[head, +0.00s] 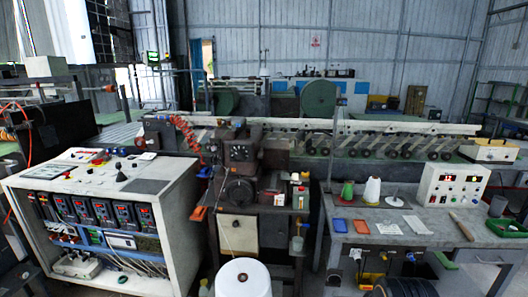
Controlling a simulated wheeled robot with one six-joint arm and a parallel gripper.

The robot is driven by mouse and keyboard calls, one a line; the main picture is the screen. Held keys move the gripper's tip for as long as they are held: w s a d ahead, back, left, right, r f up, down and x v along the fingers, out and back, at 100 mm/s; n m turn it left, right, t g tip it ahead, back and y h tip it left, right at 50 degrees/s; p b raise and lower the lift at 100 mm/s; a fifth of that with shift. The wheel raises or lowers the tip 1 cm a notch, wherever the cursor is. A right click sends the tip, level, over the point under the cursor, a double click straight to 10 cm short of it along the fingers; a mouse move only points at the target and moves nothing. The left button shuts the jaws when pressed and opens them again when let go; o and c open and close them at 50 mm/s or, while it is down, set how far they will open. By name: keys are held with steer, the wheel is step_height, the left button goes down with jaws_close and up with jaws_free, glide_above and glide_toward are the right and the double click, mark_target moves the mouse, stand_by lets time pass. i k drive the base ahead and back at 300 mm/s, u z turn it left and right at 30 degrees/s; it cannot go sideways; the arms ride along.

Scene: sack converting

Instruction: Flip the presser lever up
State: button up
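A dark brown sewing machine (242,155) stands in the middle of the head view on a stand with a pale front panel (238,233). A coiled red hose (188,136) hangs at its upper left. Small parts with red, white and yellow colours (299,192) sit at the right of its stand. The presser lever is too small to pick out among the dark parts, so I cannot tell whether it is up or down. My gripper is not in view.
A white control cabinet (175,224) stands at the left. A grey workbench (455,233) at the right holds a green cone (347,193), a white cone (372,190), a control box (452,184) and a green tray (506,228). A large white spool (243,280) stands low in front.

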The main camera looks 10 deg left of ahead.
mark_target(262, 143)
steer(key=z, duration=0.2)
steer(key=i, duration=1.7)
steer(key=u, duration=1.8)
